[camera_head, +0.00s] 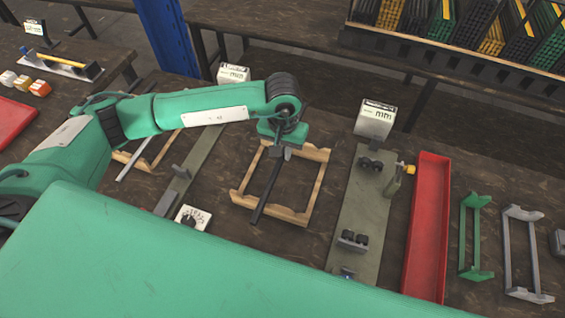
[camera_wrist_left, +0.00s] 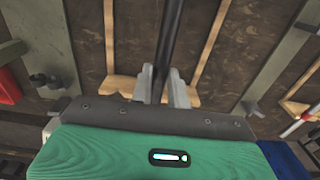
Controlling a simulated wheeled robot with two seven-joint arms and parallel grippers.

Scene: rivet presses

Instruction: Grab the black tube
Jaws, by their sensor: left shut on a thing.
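The black tube (camera_head: 268,192) is a thin dark rod over the wooden rack (camera_head: 319,184), a light frame with raised ends. My left gripper (camera_head: 281,152) is above the far end of the rack, shut on the upper part of the tube. In the left wrist view the tube (camera_wrist_left: 172,38) runs up from between the two grey fingers (camera_wrist_left: 163,88). In the head view its lower end is at the near bar of the rack; I cannot tell whether it touches. My right gripper is not in view.
Right of the rack stands a grey-green press plate (camera_head: 352,215) with black clamps, then a long red tray (camera_head: 428,225). Green (camera_head: 473,235) and grey (camera_head: 521,250) racks are farther right. A small white dial box (camera_head: 193,217) stands left.

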